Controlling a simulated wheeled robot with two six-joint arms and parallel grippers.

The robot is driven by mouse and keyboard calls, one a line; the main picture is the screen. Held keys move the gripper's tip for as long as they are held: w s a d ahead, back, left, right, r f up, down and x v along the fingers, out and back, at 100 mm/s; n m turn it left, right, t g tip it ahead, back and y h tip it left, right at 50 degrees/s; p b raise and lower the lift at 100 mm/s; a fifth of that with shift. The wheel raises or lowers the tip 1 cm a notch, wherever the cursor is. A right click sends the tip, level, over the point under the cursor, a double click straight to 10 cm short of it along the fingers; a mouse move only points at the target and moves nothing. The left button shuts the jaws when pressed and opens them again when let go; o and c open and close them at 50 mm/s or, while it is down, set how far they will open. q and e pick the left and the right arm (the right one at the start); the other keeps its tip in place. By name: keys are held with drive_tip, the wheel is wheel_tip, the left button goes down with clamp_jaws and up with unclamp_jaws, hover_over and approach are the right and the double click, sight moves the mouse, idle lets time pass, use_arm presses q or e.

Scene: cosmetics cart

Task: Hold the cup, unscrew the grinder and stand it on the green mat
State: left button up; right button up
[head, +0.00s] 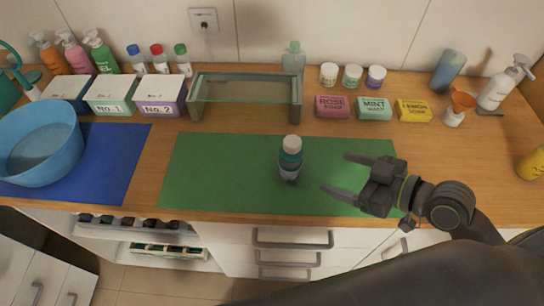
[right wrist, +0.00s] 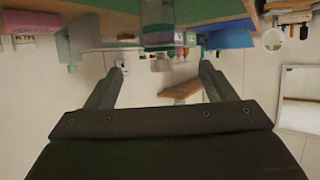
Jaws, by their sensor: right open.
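An upright piece stands on the green mat (head: 225,175), near its middle. It has a white top, a dark teal middle that I take to be the grinder (head: 290,150), and a greyish see-through lower part that I take to be the cup (head: 289,174). The parts are together, one on top of the other. My right gripper (head: 335,172) is open and empty, to the right of the piece, fingers pointing at it with a gap between. In the right wrist view the see-through cup (right wrist: 158,38) shows ahead, between and beyond the open fingers (right wrist: 162,66). My left gripper is not in view.
A blue bowl (head: 40,140) stands on a blue mat (head: 115,165) at left. Behind the green mat are a glass-sided box (head: 245,115), several soap boxes (head: 373,108) and an orange-topped item (head: 460,103). The green mat's left part is clear.

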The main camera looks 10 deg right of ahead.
sight(301, 161)
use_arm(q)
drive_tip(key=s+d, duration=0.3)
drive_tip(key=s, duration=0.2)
use_arm(e)
drive_tip(key=p+x, duration=0.1)
drive_tip(key=x, duration=0.5)
drive_tip(key=shift+f, duration=0.1)
drive_tip(key=p+x, duration=0.1)
drive_tip(key=x, duration=0.2)
drive_tip(key=shift+w+a+f, duration=0.1)
drive_tip(key=shift+w, duration=0.15)
drive_tip(key=shift+w+a+f, duration=0.35)
drive_tip(key=shift+w+a, duration=0.1)
drive_tip(key=p+x, duration=0.2)
drive_tip(key=x, duration=0.2)
drive_tip(key=shift+w+f, duration=0.1)
drive_tip(key=shift+f, duration=0.05)
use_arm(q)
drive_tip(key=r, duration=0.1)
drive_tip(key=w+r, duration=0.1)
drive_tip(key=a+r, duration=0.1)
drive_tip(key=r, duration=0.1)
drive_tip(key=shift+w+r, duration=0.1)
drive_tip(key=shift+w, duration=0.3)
use_arm(e)
drive_tip(key=shift+w+a+f, duration=0.2)
drive_tip(key=shift+w+f, duration=0.05)
